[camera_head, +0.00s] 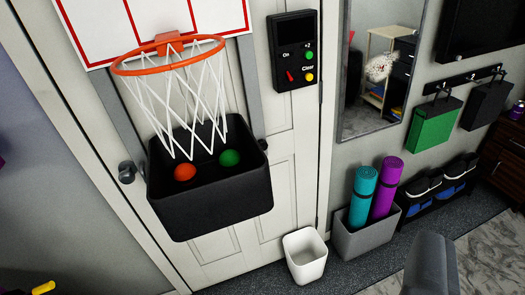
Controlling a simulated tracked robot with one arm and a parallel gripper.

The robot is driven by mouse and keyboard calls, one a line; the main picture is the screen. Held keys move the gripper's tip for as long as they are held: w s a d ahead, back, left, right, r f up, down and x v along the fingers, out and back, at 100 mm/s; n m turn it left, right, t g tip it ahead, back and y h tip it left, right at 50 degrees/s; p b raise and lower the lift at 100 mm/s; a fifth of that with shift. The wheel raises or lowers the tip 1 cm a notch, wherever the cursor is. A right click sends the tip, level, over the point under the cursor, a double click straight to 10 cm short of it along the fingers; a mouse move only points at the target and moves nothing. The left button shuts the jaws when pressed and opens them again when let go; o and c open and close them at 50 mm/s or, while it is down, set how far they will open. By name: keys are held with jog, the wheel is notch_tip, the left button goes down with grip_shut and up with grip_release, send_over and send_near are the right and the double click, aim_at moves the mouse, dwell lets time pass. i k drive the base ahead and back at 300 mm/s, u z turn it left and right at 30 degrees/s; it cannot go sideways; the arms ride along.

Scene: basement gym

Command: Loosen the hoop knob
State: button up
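The basketball hoop (168,55) has an orange rim and a white net, and hangs from a white backboard (100,18) with red lines on a white door. Grey rails run down from the backboard beside a black bin (210,200). A dark round knob (127,172) sticks out just left of the bin; I cannot tell whether it belongs to the hoop or the door. A smaller dark knob-like piece (263,145) shows at the bin's right upper edge, at the foot of the right rail. My gripper is not recognisable in view.
An orange ball (185,172) and a green ball (229,158) are in the bin. A black control panel (293,51) is right of the hoop. A white basket (305,256) stands below. A grey shape (431,266) rises at bottom right.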

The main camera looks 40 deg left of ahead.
aim_at(264, 143)
jog(key=u, duration=0.05)
jog(key=i, duration=1)
jog(key=z, duration=0.05)
